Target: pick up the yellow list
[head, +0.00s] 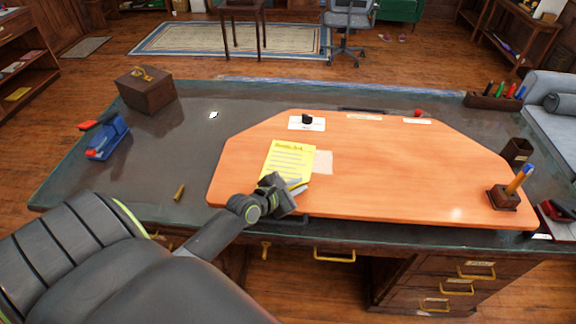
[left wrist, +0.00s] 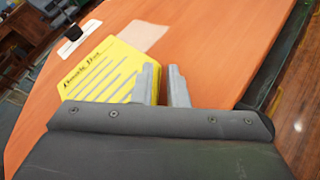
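The yellow list (head: 287,160) is a sheet with dark writing, lying on the orange desk top left of its middle. My left gripper (head: 297,185) is over the list's lower right corner and hides part of it. In the left wrist view the list (left wrist: 105,72) lies left of and behind the fingers. The left gripper (left wrist: 163,70) is partly open there, with a narrow gap showing orange desk surface between the fingers. One finger overlaps the list's edge in the picture; I cannot tell whether it touches. My right gripper is not in view.
A pale paper square (head: 323,161) lies just right of the list. A white card with a black item (head: 307,122) lies behind. A wooden box (head: 146,92) and a blue stapler-like item (head: 106,137) stand left. A pen holder (head: 504,197) stands right. The orange surface's middle right is clear.

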